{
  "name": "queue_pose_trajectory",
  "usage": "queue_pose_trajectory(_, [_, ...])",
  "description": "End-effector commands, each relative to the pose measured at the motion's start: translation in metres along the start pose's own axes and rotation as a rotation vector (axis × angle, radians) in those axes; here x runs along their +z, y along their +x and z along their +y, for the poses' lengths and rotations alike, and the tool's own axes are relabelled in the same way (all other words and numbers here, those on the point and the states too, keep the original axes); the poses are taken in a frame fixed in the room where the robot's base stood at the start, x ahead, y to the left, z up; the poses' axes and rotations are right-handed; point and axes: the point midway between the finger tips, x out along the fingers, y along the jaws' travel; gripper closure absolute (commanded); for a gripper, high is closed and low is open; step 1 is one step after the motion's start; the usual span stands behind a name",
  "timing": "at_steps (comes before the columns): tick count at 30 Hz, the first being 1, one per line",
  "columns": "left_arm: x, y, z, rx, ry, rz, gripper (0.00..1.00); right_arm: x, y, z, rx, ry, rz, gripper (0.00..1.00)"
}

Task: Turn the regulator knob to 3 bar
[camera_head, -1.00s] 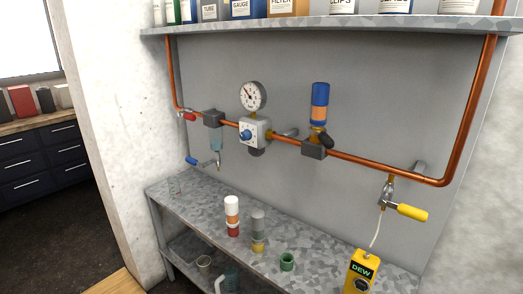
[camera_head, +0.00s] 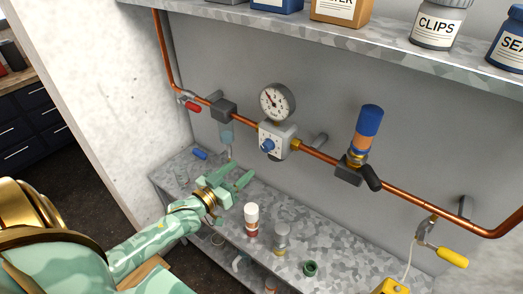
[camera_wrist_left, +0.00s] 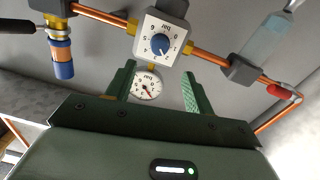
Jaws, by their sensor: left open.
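The blue regulator knob (camera_head: 268,145) sits on the front of a pale square regulator block (camera_head: 285,137) on the copper pipe. The gauge (camera_wrist_left: 146,86) shows between the fingers. My left gripper (camera_head: 243,171) is open and empty, below and left of the knob, apart from it. My right gripper is not in view.
A filter with a clear bowl (camera_head: 226,132) hangs left of the regulator. A blue-and-orange cylinder (camera_head: 366,130) stands on the pipe to the right. A red-handled valve (camera_head: 190,105) and a yellow-handled valve (camera_head: 452,257) flank them.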

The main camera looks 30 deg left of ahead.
Motion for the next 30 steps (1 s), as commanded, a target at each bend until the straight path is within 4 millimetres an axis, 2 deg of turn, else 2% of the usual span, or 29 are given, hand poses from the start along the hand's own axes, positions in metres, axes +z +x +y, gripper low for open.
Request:
queue_pose_trajectory(1, [-0.001, 0.015, 0.000, 0.000, 0.000, 0.003, 0.47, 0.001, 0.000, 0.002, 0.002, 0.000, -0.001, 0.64])
queue_pose_trajectory(6, [-0.001, 0.058, 0.000, 0.000, 0.001, 0.002, 0.47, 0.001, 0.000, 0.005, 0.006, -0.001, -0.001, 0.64])
queue_pose_trajectory(12, [0.001, 0.093, 0.000, -0.001, 0.001, -0.001, 0.47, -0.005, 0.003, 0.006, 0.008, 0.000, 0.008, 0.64])
queue_pose_trajectory(18, [0.001, 0.107, 0.000, 0.000, 0.001, -0.002, 0.47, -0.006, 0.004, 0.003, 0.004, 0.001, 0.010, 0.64])
queue_pose_trajectory(26, [0.001, 0.108, 0.000, 0.000, 0.001, -0.003, 0.47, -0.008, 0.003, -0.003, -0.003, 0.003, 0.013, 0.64])
queue_pose_trajectory(30, [0.001, 0.108, 0.000, -0.001, 0.001, -0.002, 0.86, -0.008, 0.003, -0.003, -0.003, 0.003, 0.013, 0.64])
